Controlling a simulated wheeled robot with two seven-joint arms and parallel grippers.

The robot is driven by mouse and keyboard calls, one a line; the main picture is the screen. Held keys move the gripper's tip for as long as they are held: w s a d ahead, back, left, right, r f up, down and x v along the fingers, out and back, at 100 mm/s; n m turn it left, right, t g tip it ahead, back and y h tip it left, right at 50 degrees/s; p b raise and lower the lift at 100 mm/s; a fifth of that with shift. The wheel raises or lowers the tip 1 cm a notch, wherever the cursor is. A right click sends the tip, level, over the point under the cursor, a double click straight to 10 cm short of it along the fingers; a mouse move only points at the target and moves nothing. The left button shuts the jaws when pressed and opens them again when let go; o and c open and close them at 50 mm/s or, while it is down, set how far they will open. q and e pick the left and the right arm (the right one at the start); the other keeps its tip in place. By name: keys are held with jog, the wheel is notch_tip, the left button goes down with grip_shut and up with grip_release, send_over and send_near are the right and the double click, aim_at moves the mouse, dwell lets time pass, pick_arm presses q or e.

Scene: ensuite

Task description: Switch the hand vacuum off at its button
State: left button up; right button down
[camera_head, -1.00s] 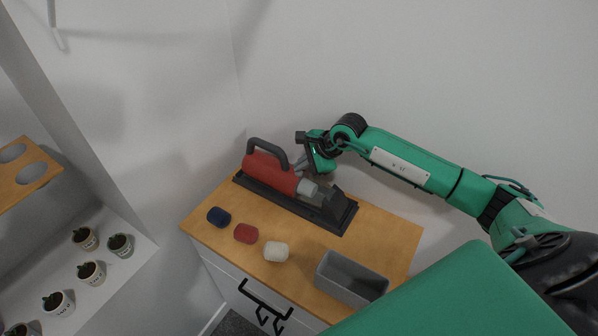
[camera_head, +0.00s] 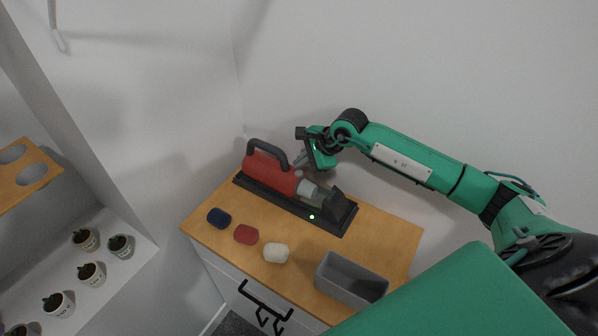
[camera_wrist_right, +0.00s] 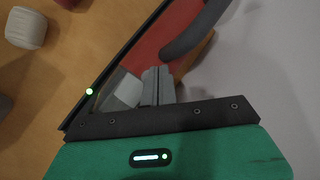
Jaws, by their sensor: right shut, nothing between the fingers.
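The red hand vacuum (camera_head: 266,173), with a dark handle (camera_head: 268,147) and a clear-grey nose section, lies in a long black dock (camera_head: 280,206) on the wooden cabinet top. A small green light (camera_head: 312,217) glows on the dock's front edge; it also shows in the right wrist view (camera_wrist_right: 89,91). My right gripper (camera_head: 301,167) is shut and empty, its fingertips at the vacuum's body just right of the handle. In the right wrist view the shut fingers (camera_wrist_right: 158,75) overlap the red body (camera_wrist_right: 160,35). I cannot clearly make out the button or whether the fingertips touch it.
A grey open bin (camera_head: 350,280) is at the right. Potted plants (camera_head: 90,272) stand on a white shelf at left. A wall is behind.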

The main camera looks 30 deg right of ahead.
aim_at(301, 174)
notch_tip(301, 174, up, 6)
jog(key=p, duration=0.1)
dwell(0.6)
dwell(0.4)
